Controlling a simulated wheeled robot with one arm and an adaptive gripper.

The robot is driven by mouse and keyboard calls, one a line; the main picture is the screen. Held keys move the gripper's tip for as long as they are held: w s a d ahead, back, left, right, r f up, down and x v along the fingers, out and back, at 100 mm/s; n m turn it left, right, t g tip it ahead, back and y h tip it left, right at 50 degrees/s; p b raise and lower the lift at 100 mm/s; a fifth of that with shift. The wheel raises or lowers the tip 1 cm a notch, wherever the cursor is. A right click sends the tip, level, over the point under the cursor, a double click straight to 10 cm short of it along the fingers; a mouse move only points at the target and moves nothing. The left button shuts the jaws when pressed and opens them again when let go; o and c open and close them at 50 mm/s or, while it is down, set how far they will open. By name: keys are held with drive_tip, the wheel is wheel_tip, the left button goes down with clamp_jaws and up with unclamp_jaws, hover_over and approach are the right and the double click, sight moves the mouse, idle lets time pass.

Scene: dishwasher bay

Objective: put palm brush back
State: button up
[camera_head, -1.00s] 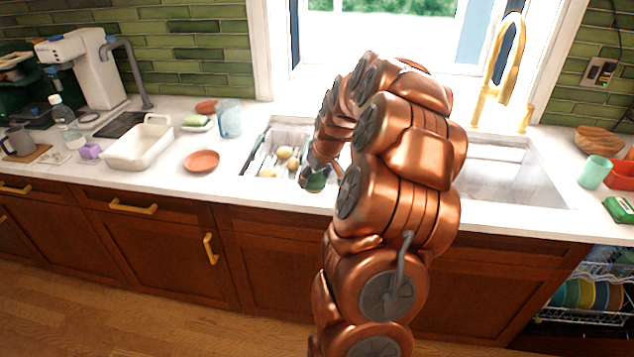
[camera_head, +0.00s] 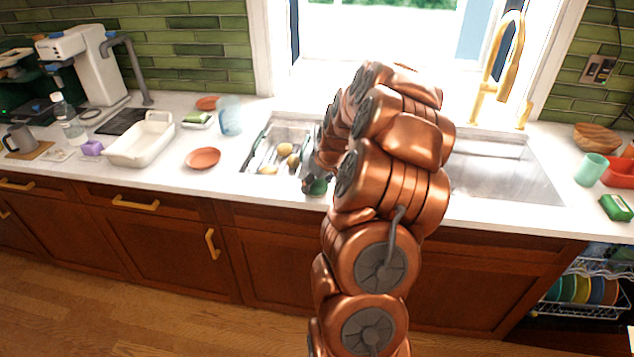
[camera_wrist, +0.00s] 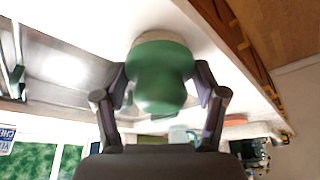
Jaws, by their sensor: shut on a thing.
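The palm brush is a round green thing (camera_wrist: 160,75) in the wrist view, between the two dark fingers of my gripper (camera_wrist: 162,88). My gripper is shut on it. In the head view the green brush (camera_head: 316,187) shows at the sink's front edge, below the end of my arm. My gripper (camera_head: 314,176) is partly hidden there by my copper arm. The brush is at or just above the white counter; I cannot tell whether it touches.
The left sink basin (camera_head: 262,158) holds several potatoes (camera_head: 284,149). An orange plate (camera_head: 203,158), a white dish (camera_head: 141,143) and a blue cup (camera_head: 230,117) stand left of it. A teal cup (camera_head: 591,170) and a green packet (camera_head: 615,207) stand at the right.

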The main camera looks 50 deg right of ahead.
drive_tip(key=shift+f, duration=0.2)
drive_tip(key=o, duration=1.1)
drive_tip(key=shift+r, duration=0.2)
drive_tip(key=shift+r, duration=0.1)
drive_tip(key=b+v, duration=0.3)
drive_tip(key=v, duration=0.9)
drive_tip(key=shift+b, duration=0.3)
